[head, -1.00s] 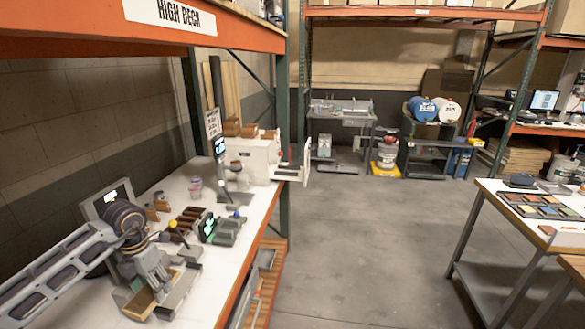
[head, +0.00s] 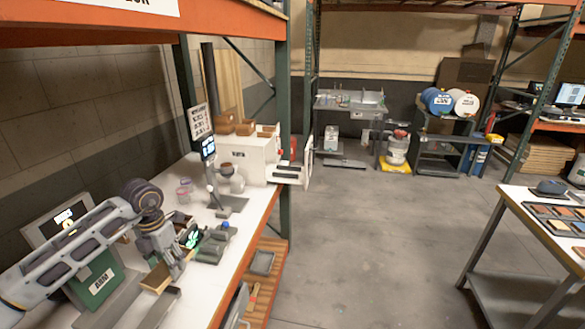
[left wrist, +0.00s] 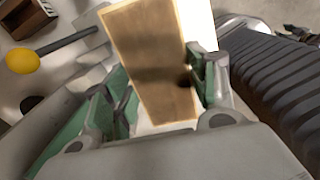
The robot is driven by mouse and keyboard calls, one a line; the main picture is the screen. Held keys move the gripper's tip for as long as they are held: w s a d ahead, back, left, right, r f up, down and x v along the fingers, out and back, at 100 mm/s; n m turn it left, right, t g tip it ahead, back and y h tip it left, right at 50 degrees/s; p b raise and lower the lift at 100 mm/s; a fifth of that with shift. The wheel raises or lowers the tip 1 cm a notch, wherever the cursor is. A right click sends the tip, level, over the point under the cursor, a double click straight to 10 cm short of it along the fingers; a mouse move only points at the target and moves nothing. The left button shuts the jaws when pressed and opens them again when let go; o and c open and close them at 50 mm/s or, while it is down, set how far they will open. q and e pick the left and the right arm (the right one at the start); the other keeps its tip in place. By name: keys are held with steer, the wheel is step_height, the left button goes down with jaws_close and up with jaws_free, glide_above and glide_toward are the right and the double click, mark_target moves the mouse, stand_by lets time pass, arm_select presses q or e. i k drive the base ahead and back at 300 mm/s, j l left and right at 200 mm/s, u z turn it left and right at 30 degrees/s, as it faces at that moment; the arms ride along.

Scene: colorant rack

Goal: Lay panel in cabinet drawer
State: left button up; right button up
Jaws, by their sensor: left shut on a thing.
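My left gripper (head: 167,262) is shut on a flat tan wooden panel (head: 155,279), held low over the front part of the white bench. In the left wrist view the panel (left wrist: 155,62) sticks out from between the green-padded fingers (left wrist: 165,95), slightly tilted. The white cabinet (head: 248,158) stands further along the bench, beyond the gripper. Its drawer (head: 288,173) is pulled out to the right, and a white door (head: 309,157) stands open beside it. The drawer's inside is hard to make out. My right gripper is not in view.
A dark stand with a screen (head: 208,150) and grey equipment (head: 214,245) lie between gripper and cabinet. Wooden boxes (head: 245,128) sit on the cabinet. A green rack upright (head: 284,130) stands near the drawer. The floor (head: 370,240) to the right is clear.

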mark_target(287, 170)
steer(key=i+l, duration=0.25)
steer(key=i, duration=0.2)
steer(key=i+l+z, duration=0.15)
steer(key=i, duration=0.35)
steer(key=i+l, duration=0.3)
steer(key=i, duration=0.15)
steer(key=i+l+z, duration=0.1)
steer(key=i, duration=0.4)
steer(key=i+l+z, duration=0.1)
steer(key=i+l, duration=0.15)
steer(key=i, duration=0.2)
